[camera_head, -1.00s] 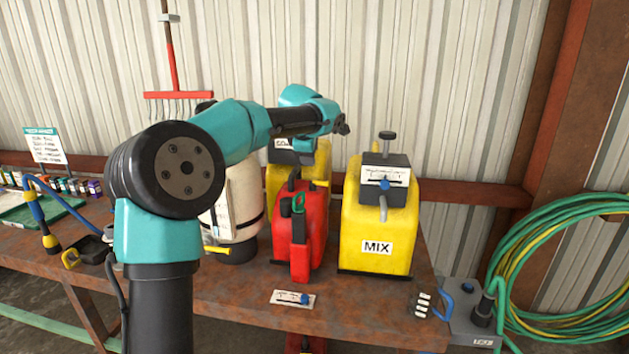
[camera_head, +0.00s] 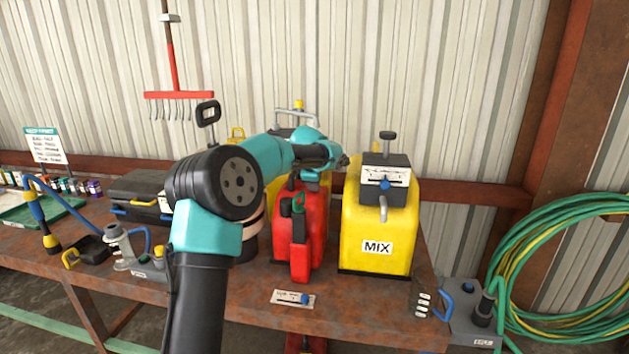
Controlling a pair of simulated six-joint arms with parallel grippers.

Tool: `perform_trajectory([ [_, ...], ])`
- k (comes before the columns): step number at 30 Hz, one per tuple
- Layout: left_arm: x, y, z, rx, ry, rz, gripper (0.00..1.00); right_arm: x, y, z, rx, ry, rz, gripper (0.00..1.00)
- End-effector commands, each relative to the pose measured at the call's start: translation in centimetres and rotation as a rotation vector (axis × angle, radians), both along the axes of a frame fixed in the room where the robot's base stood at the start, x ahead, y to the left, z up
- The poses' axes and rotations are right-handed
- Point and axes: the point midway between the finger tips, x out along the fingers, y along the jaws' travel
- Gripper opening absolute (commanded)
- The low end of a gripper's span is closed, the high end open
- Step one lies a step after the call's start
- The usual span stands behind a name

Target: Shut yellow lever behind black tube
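My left arm rises from the bottom left, and its gripper (camera_head: 343,161) is above and behind the red can (camera_head: 302,235), left of the yellow MIX tank (camera_head: 372,236). The fingers are small and dark, so I cannot tell whether they are open. A yellow loop (camera_head: 237,133) shows behind my arm, right of a black handle (camera_head: 208,113). A small yellow part (camera_head: 159,252) sits on a grey fitting on the bench. I cannot tell which yellow part is the lever, nor single out the black tube. The white container is mostly hidden behind my arm. My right gripper is not in view.
The rusty bench (camera_head: 358,308) carries black cases (camera_head: 140,190) at left and a label card (camera_head: 292,298) in front. A second yellow tank is mostly hidden behind the red can. A green hose coil (camera_head: 520,270) hangs at right. The bench front near the card is fairly clear.

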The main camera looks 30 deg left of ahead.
Motion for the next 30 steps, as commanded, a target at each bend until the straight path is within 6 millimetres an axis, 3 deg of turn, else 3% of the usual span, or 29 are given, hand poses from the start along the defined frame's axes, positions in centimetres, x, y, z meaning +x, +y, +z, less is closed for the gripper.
perform_trajectory([
  [7, 0.01, 0.01, 0.0, 0.0, 0.0, 0.0, 0.4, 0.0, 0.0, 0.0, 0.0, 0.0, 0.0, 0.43],
  [20, 0.07, 0.06, 0.13, 0.002, -0.005, 0.0, 0.0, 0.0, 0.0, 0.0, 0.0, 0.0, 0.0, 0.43],
  [30, 0.12, 0.16, 0.36, 0.002, -0.011, -0.016, 0.01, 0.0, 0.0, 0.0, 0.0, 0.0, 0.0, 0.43],
])
